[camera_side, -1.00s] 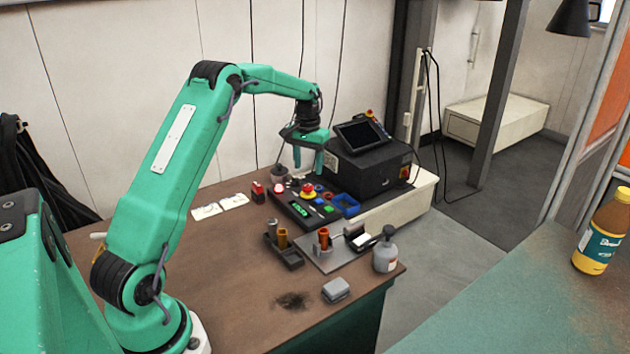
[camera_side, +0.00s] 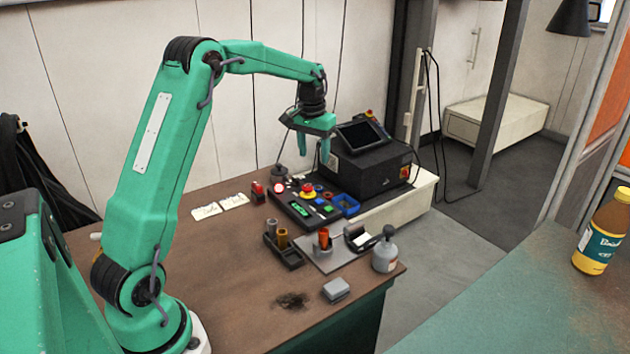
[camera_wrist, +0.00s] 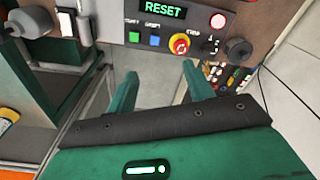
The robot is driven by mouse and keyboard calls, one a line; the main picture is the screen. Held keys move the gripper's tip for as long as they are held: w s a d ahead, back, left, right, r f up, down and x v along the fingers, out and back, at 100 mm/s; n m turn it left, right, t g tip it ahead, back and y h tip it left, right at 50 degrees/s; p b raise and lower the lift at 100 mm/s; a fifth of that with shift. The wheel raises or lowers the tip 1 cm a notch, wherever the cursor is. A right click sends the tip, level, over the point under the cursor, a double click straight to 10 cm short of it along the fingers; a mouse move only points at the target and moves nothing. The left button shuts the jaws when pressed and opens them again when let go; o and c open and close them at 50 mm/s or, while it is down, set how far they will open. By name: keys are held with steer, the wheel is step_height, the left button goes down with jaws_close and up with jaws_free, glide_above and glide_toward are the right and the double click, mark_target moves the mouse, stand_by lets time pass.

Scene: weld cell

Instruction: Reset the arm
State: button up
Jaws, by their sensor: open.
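My gripper (camera_side: 314,150) is open and empty, with its two green fingers pointing down above the far side of the control panel (camera_side: 288,203). The fingers also show in the wrist view (camera_wrist: 157,80), apart, with nothing between them. On the panel, a display (camera_wrist: 163,11) reads RESET in green. A red lit button (camera_wrist: 217,21) is at the display's right. Below it are a green button (camera_wrist: 133,38), a blue button (camera_wrist: 155,40), a red emergency stop with a yellow ring (camera_wrist: 180,45) and a small key switch (camera_wrist: 210,45). The fingers touch none of these.
A black box with a screen (camera_side: 370,170) stands close right of my gripper.

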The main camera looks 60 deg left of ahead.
steer(key=s+d+r+m+t, duration=0.2)
steer(key=s+d+r, duration=0.8)
steer(key=s+d, duration=0.3)
steer(key=s+d+f+m+t, duration=0.2)
steer(key=s+d, duration=0.7)
steer(key=s, duration=0.5)
steer(key=shift+f+m+t, duration=0.15)
steer(key=shift+m+t, duration=0.15)
steer(key=shift+t, duration=0.1)
steer(key=shift+s, duration=0.1)
